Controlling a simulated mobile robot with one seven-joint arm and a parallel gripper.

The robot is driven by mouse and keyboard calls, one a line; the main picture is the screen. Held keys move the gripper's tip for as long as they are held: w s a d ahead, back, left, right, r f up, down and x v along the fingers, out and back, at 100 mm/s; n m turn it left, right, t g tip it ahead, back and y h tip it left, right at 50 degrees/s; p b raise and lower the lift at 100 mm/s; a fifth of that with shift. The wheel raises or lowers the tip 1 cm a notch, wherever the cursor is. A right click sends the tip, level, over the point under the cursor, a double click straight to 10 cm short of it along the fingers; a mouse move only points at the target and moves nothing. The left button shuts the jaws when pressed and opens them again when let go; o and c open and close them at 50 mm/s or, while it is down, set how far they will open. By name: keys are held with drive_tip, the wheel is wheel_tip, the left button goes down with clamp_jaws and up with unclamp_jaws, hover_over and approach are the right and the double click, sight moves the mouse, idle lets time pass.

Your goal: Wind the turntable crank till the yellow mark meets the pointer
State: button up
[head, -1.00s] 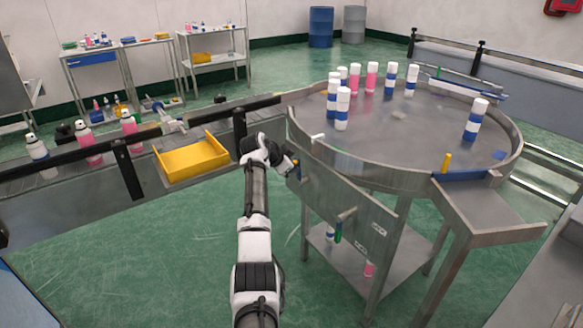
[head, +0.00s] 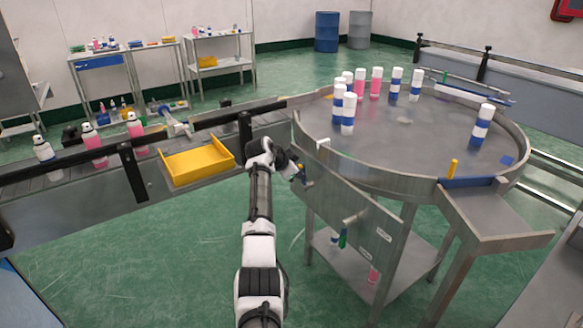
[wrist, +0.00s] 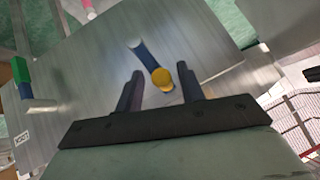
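The round steel turntable (head: 400,140) stands at the right with several white-capped bottles on it. Its crank shows in the wrist view as a blue arm (wrist: 146,56) with a round yellow knob (wrist: 162,78), on the steel side panel (head: 350,205). My gripper (head: 298,170) is at the panel's upper left in the head view. In the wrist view my gripper (wrist: 160,73) is open, with the knob lined up between its fingertips and a gap on both sides. I cannot tell how deep the knob sits.
A lever with a green grip (head: 343,239) sits lower on the panel. A yellow tray (head: 196,163) lies beside the conveyor (head: 60,188) at the left, where several bottles stand. An outlet shelf (head: 492,215) juts from the turntable's front right.

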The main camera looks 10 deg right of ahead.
drive_tip(key=b+v, duration=0.3)
drive_tip(key=v, duration=1)
drive_tip(key=shift+a+r, duration=0.2)
drive_tip(key=shift+r, duration=0.1)
drive_tip(key=shift+s, duration=0.15)
